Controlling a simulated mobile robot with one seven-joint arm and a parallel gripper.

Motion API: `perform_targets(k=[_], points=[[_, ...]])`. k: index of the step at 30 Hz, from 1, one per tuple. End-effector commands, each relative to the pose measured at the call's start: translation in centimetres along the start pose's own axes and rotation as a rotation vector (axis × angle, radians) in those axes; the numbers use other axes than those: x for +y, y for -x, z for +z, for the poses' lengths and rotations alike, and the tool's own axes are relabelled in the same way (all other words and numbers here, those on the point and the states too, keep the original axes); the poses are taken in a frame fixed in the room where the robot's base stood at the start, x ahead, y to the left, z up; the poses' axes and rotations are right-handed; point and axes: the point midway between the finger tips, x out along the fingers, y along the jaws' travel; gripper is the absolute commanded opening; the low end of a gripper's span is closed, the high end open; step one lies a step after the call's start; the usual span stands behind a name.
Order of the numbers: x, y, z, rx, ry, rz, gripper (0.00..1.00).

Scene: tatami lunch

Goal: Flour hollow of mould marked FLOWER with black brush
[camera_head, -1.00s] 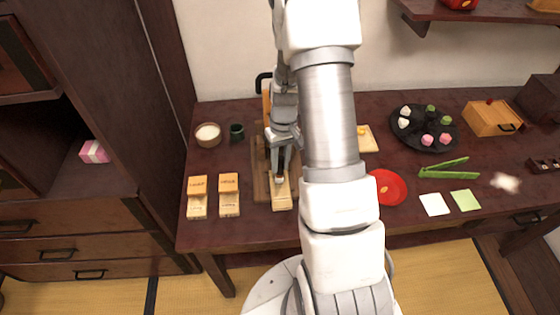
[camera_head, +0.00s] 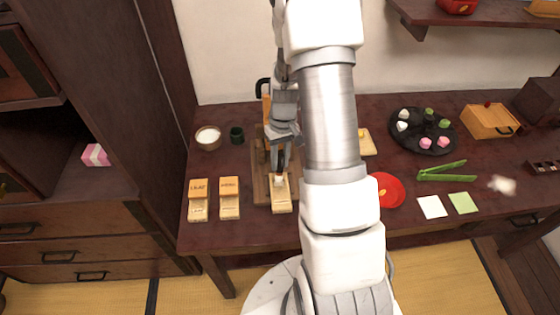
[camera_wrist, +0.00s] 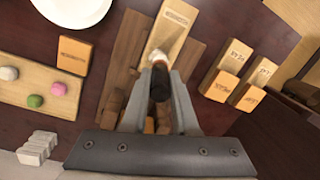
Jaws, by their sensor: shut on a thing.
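My gripper (camera_head: 280,165) is shut on the black brush (camera_wrist: 160,82), which points down with its pale tip (camera_wrist: 158,56). More labelled moulds stand to the left in the head view, in two columns (camera_head: 198,188) (camera_head: 229,186). A bowl of white flour (camera_head: 208,136) stands behind them.
A dark cup (camera_head: 237,135) stands beside the bowl. Right of my arm are a red plate (camera_head: 390,190), green tongs (camera_head: 447,171), a black round tray (camera_head: 424,145) with sweets, and paper squares (camera_head: 432,207). My arm hides the table's middle.

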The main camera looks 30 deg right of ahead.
Motion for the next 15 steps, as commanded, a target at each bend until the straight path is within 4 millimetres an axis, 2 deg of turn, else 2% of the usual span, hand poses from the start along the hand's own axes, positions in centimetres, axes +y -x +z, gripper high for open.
perform_targets(k=[1,15], points=[[-0.1,0.7,0.1,0.001,0.0,0.0,0.0],[-0.4,4.5,0.4,0.0,0.0,0.0,0.0]])
